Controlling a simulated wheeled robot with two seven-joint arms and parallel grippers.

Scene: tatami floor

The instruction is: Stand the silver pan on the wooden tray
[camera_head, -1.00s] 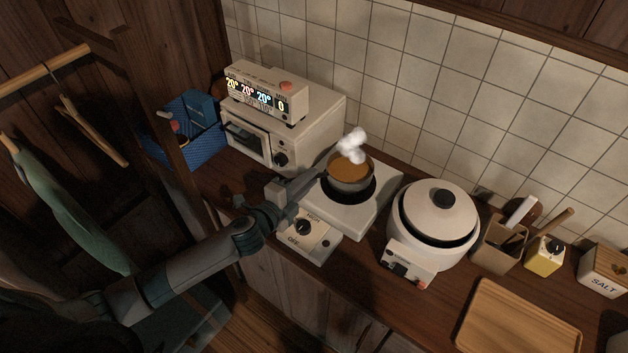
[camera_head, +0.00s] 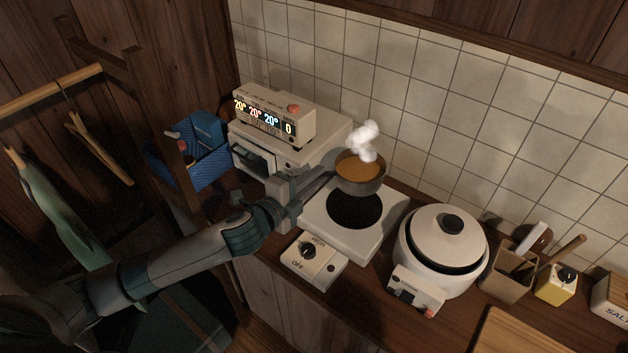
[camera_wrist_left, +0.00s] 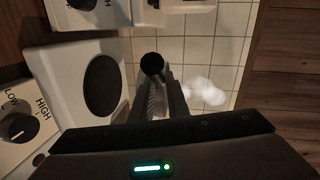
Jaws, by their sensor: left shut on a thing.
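The silver pan (camera_head: 362,182) holds brown, steaming contents and hangs level above the hot plate (camera_head: 385,225), whose dark round burner (camera_head: 354,208) is bare below it. My left gripper (camera_head: 296,190) is shut on the pan's handle (camera_head: 318,184), to the left of the pan. In the left wrist view the handle's round dark end (camera_wrist_left: 152,64) shows between the fingers; the pan's bowl is hidden there. The wooden tray (camera_head: 520,335) is at the lower right, bare where it shows and cut off by the picture's edge. My right gripper is not in view.
A white rice cooker (camera_head: 440,240) stands between the hot plate and the tray. Behind the tray are a utensil holder (camera_head: 508,272), a yellow box (camera_head: 556,283) and a salt box (camera_head: 612,298). A toaster oven (camera_head: 300,150) is left of the pan; the tiled wall is close behind.

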